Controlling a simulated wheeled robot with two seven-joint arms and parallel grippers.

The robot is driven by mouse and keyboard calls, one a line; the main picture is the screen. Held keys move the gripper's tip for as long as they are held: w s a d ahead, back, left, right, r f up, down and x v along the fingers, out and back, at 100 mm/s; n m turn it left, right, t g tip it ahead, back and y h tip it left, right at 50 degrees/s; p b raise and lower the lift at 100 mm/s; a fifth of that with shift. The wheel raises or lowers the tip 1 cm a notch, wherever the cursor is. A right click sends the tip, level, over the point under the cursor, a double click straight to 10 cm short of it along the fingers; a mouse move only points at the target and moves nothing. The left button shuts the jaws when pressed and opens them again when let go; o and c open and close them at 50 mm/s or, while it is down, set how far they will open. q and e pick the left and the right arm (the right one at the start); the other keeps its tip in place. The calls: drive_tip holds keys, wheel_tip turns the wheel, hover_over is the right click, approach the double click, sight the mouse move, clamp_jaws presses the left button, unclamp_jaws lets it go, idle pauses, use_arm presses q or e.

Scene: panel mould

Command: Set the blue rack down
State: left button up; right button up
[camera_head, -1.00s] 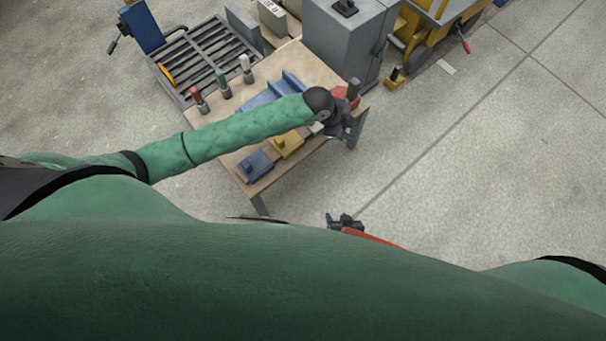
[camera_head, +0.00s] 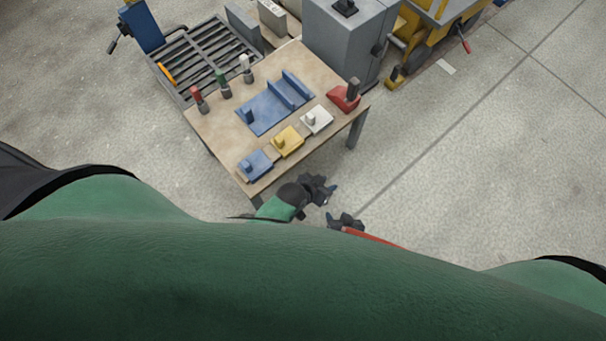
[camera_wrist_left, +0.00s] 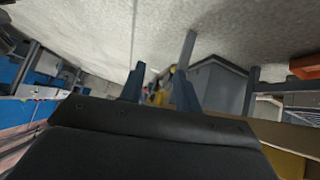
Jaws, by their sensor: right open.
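The blue rack (camera_head: 268,108) is a flat blue base with raised upright ribs at its right end and a small block at its left. It lies on the wooden table (camera_head: 215,130), clear of both grippers. My left gripper (camera_head: 328,189) hangs past the table's front edge, apart from the rack. In the left wrist view its two fingers (camera_wrist_left: 159,88) stand apart with nothing between them. My right gripper (camera_head: 346,220) is open and empty, lower in the head view, off the table over the floor.
Blue (camera_head: 255,165), yellow (camera_head: 288,142) and white (camera_head: 317,120) knobbed plates line the table's front. A red block with a dark handle (camera_head: 343,98) sits at the right corner. Red (camera_head: 198,100), green (camera_head: 223,84) and white (camera_head: 246,68) handled tools stand at the back left. A grey cabinet (camera_head: 343,45) stands behind.

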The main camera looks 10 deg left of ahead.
use_arm(q)
drive_tip(key=s+a+f+n+y, duration=0.2)
drive_tip(key=s+a+f, duration=0.3)
drive_tip(key=s, duration=0.4)
drive_tip(key=shift+a+f+n, duration=0.3)
drive_tip(key=shift+a+n, duration=0.15)
drive_tip(key=shift+n, duration=0.35)
use_arm(e)
drive_tip(key=shift+s, duration=0.1)
use_arm(q)
drive_tip(key=s+a+r+g+y+p, duration=0.1)
drive_tip(key=a+r+p, duration=0.3)
drive_tip(key=r, duration=1.7)
drive_tip(key=s+a+r+g+y+p, duration=0.1)
drive_tip(key=a+r+g+p, duration=0.2)
drive_tip(key=r+p, duration=1)
wheel_tip(320, 180, up, 8)
drive_tip(key=shift+s+a+f+g, duration=0.15)
drive_tip(key=shift+s+a+g, duration=0.2)
drive_tip(key=shift+a+g, duration=0.1)
use_arm(e)
drive_tip(key=s+d+r+g+h, duration=0.1)
drive_tip(key=d+r, duration=0.3)
drive_tip(key=r, duration=1.7)
drive_tip(key=s+d+r+g+h, duration=0.1)
drive_tip(key=d+r+g, duration=0.3)
drive_tip(key=r, duration=1.6)
drive_tip(key=shift+s+r, duration=0.25)
drive_tip(key=shift+r, duration=0.1)
